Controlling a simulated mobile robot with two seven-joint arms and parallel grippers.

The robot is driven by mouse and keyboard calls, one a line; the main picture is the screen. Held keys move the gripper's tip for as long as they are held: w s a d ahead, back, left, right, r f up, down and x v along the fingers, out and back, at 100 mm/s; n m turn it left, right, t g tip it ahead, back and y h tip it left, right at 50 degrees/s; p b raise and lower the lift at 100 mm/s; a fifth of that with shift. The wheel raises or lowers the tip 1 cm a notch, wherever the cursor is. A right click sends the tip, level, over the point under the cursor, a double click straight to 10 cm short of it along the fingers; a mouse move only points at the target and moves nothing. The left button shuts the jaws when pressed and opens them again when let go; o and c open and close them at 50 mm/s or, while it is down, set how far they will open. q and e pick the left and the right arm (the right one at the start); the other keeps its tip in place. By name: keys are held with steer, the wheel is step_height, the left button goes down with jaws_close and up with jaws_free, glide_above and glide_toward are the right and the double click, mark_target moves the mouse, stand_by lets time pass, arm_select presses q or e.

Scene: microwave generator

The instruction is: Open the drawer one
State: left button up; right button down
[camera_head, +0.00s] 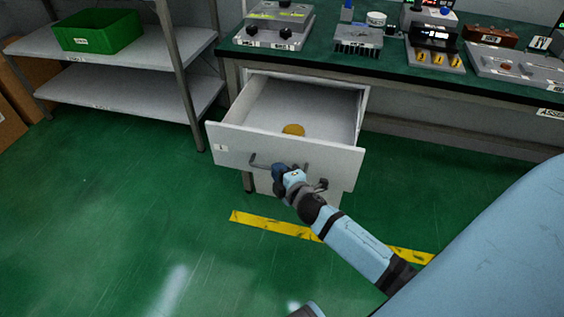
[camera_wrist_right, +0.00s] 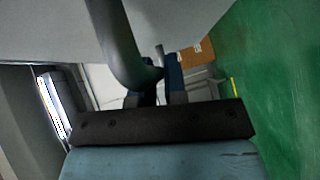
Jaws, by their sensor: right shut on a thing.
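The drawer (camera_head: 226,151), white with a small label at the left of its front, stands pulled out from under the green-topped workbench. A yellow round thing (camera_head: 293,130) lies inside it near the front. The dark bar handle (camera_head: 262,166) runs across the drawer front. My right gripper (camera_head: 280,169) is shut on the handle near its middle. In the right wrist view the handle (camera_wrist_right: 122,45) runs between the fingers, and the fingertips are partly hidden behind it. My left gripper is not in view.
Instruments and boxes stand on the workbench (camera_head: 330,60). A metal shelf (camera_head: 130,85) with a green bin (camera_head: 98,33) stands at the left. Yellow tape (camera_head: 270,226) marks the green floor, which is clear in front and to the left.

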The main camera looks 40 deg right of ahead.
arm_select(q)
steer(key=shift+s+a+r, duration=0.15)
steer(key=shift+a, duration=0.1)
arm_select(e)
steer(key=s+a, duration=0.4)
steer(key=a, duration=0.1)
steer(key=shift+s, duration=0.1)
steer(key=c, duration=1.2)
jaws_free()
steer(key=shift+o, duration=0.2)
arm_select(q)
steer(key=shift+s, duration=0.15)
arm_select(e)
steer(key=shift+s, duration=0.15)
